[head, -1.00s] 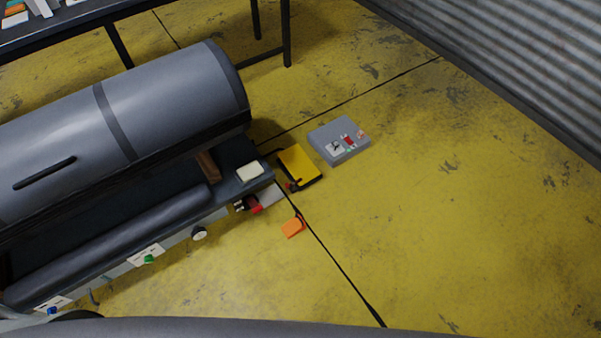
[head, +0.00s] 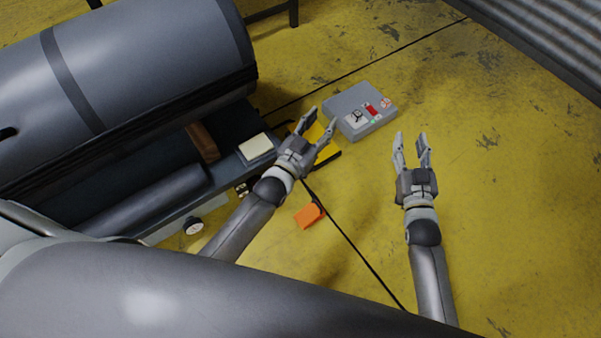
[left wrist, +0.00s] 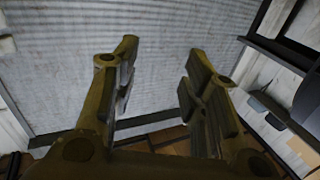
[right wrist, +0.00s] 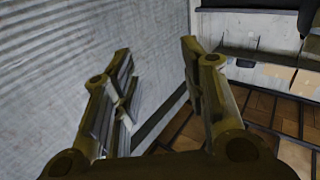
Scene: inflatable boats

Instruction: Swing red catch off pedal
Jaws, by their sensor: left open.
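The pedal (head: 327,151) is a yellow plate on a dark base, on the floor off the end of the long grey boat-like body. My left gripper (head: 319,125) overlaps it in the head view and covers most of it. That gripper is open and empty; I cannot tell its height above the pedal. I do not see the red catch now; the left gripper and arm cover that area. My right gripper (head: 411,146) is open and empty over bare floor to the right. Both wrist views show spread fingers against a corrugated wall, with no pedal.
A grey box (head: 347,101) with a red part on top lies just beyond the pedal. An orange block (head: 307,217) lies on the floor nearer me. A grey cylinder (head: 150,50) and a pale pad (head: 257,147) are at left. The floor at right is clear.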

